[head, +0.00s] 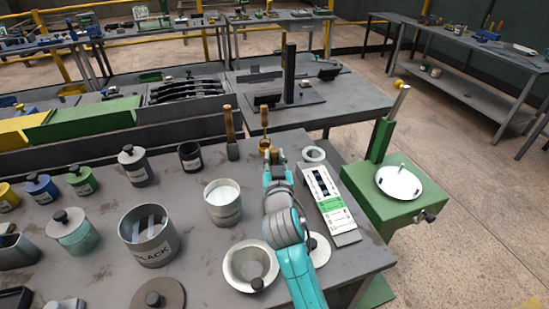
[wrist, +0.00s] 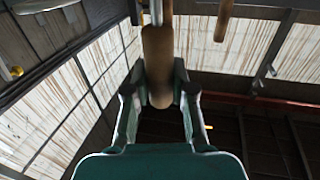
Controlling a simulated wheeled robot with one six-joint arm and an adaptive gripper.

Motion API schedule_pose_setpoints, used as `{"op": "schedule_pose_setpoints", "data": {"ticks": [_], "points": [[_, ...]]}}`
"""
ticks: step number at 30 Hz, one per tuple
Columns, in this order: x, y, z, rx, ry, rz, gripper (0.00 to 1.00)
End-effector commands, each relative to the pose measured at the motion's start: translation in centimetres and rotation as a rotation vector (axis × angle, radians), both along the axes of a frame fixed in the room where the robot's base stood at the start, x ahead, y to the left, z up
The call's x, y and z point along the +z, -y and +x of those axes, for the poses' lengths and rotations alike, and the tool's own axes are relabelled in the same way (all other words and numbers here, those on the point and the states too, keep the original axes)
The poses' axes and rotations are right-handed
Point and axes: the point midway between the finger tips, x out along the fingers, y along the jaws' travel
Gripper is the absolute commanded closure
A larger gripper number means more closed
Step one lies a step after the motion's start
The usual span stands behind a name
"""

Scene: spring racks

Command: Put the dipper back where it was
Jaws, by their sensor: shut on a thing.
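In the wrist view my gripper (wrist: 160,85) is shut on the wooden handle of the dipper (wrist: 157,50), with one finger on each side. A thin metal rod runs from the handle to the top of that picture. In the head view a wooden handle with a thin rod (head: 264,114) stands upright just beyond my arm's end, above a small brass-coloured part. My arm covers the area below, so I cannot tell what the dipper's lower end touches.
A dark-bladed tool with a wooden handle (head: 231,150) stands just left. A can with white contents (head: 223,215), a can marked BLACK (head: 149,254) and a pale bowl (head: 232,270) crowd the bench. A boxed panel (head: 330,200) and white ring (head: 314,154) lie to the right.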

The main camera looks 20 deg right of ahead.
Motion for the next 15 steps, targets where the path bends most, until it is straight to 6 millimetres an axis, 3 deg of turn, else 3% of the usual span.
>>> {"op": "schedule_pose_setpoints", "data": {"ticks": [4,5,7,15], "points": [[-0.27,0.00,0.00,0.000,0.000,0.000,1.00],[-0.25,0.00,0.01,0.000,0.000,0.000,0.69],[-0.23,0.00,0.01,0.000,0.000,0.000,0.51],[-0.19,0.00,0.01,0.000,0.000,0.000,0.51]]}}
